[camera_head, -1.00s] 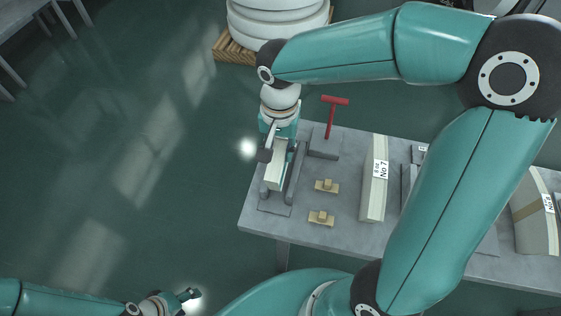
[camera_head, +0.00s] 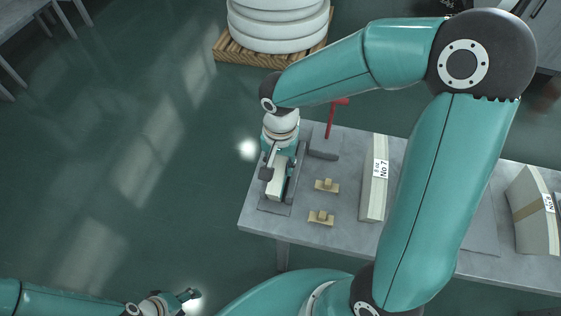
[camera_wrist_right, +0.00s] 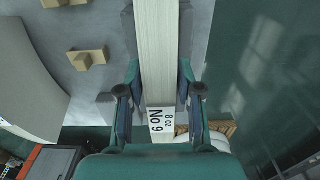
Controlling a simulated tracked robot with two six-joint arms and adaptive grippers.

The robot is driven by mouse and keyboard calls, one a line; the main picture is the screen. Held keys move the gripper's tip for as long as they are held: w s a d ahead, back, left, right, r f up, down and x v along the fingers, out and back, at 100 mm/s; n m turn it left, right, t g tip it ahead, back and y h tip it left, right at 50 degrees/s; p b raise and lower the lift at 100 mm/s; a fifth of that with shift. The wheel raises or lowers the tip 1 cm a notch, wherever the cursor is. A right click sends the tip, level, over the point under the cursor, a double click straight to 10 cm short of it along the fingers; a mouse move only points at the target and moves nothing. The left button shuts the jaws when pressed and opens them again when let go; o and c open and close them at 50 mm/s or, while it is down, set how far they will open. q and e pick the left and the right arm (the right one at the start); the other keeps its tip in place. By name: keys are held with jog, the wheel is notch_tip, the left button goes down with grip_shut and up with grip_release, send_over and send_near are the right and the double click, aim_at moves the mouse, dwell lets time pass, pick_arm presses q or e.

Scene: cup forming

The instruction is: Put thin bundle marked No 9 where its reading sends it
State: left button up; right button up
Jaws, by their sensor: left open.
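The thin pale bundle (camera_wrist_right: 160,45) has a white label reading "8 oz No 9" in the right wrist view. In the head view the bundle (camera_head: 276,186) is over the grey fixture (camera_head: 297,176) at the table's left end, covering its left rail. My right gripper (camera_head: 276,164) is around the bundle; in the right wrist view its fingers (camera_wrist_right: 160,85) close against both long sides. Whether the bundle touches the fixture is unclear. My left gripper (camera_head: 191,297) is open and empty, low at the left, away from the table.
A thicker bundle marked No 7 (camera_head: 373,190) and two small wooden blocks (camera_head: 326,186) (camera_head: 321,218) are on the table (camera_head: 345,236). A red T-handled stand (camera_head: 331,122) is behind. Another strapped bundle (camera_head: 535,212) is at right. White round stack (camera_head: 279,25) stands on a pallet.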

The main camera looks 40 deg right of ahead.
jog(key=shift+o, duration=1.4)
notch_tip(320, 180, up, 12)
jog(key=shift+s, duration=0.1)
dwell(0.3)
